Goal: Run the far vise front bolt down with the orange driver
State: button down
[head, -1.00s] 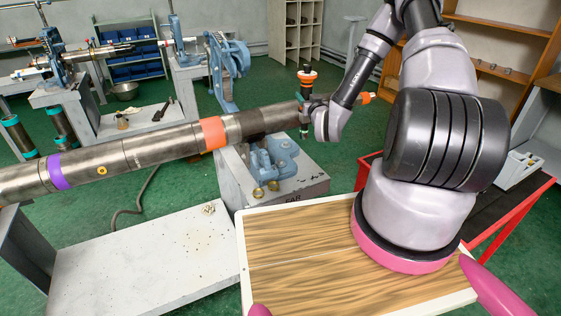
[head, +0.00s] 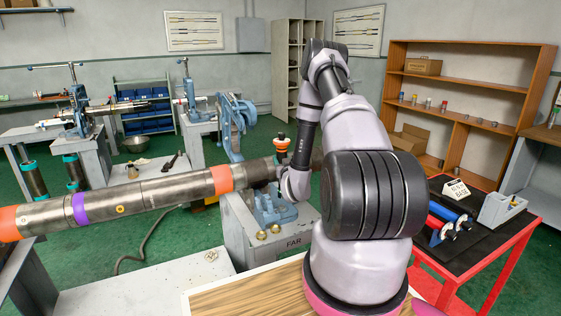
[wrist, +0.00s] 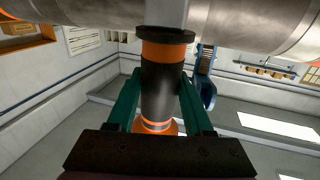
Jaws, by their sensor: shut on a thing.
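The orange driver (head: 282,144), orange and black, stands upright just above the pipe beside the far vise. In the wrist view my gripper (wrist: 160,90) has its green fingers on either side of the black grip of the driver (wrist: 162,82) and is shut on it. A grey shaft runs from the driver's flanged end across the pipe (wrist: 105,12); its tip is out of view. In the head view my arm hides the fingers. The far vise (head: 268,208) is blue and sits on a grey block marked FAR. Two brass-coloured round pieces (head: 262,235) show at its front; I cannot tell if the driver meets a bolt.
The long steel pipe (head: 150,192) with orange and purple bands crosses from the left to the far vise. A red-framed cart (head: 470,262) with tools stands at the right. A grey bench (head: 150,285) and a wooden top (head: 245,298) lie in front.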

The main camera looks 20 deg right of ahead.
jog(key=shift+f, duration=3.2)
dwell(0.9)
jog(key=shift+s+f, duration=0.1)
jog(key=shift+f, duration=0.15)
dwell(1.0)
jog(key=shift+r, duration=0.1)
jog(key=shift+r, duration=2.6)
